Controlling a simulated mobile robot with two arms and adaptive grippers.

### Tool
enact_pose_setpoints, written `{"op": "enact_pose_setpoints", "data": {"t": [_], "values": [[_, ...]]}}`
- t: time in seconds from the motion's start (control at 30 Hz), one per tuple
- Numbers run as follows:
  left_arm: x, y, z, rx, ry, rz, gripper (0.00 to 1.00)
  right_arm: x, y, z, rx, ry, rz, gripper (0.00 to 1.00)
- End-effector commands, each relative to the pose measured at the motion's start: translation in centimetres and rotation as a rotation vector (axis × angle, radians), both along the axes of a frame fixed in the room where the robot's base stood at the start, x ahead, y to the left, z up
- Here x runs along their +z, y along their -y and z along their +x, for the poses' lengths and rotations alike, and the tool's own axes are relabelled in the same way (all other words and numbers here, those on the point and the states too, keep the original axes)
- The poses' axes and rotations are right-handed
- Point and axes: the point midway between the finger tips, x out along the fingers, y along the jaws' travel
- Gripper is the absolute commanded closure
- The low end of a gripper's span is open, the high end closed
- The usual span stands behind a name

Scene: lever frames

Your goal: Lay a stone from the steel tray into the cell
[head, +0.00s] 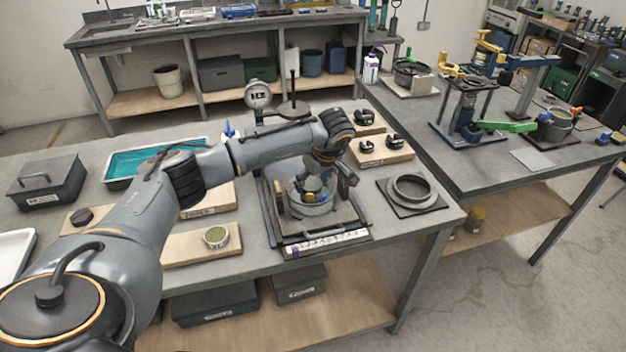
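My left arm reaches in from the left, and its gripper (318,184) points down at a round grey cell (311,204) in a dark frame on the near bench. The fingers are small and overlap the cell's opening. I cannot tell whether they are open or shut, or whether they hold a stone. A pale, steel-looking tray (14,254) is cut off at the left edge; no stone shows on its visible part. My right gripper is not in view.
A dial gauge (259,96) and a dark upright rod stand behind the cell. A grey ring (410,187) lies on a dark plate to the right. A teal-lined tray (130,170), a lidded dark box (46,184) and a small round cup (216,237) are to the left.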

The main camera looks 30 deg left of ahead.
Motion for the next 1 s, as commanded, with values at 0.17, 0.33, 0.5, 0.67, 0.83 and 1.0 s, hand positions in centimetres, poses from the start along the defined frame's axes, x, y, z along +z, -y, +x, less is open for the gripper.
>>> {"op": "enact_pose_setpoints", "data": {"t": [0.17,0.33,0.5,0.67,0.83,1.0], "values": [[0.0,0.0,0.0,0.000,0.000,0.000,0.21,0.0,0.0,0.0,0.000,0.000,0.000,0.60],[0.0,0.0,0.0,0.000,0.000,0.000,0.21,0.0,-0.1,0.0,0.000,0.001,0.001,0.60],[1.0,0.3,-0.1,0.000,0.001,0.000,0.21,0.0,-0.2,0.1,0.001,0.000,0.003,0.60],[3.8,1.4,-0.5,-0.002,0.005,0.000,0.21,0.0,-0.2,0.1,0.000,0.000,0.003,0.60],[7.3,2.7,-1.1,-0.002,0.005,-0.001,0.21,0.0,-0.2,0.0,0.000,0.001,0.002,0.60],[9.8,3.7,-1.7,-0.002,0.002,-0.001,0.21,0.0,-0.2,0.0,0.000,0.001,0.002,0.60]]}}
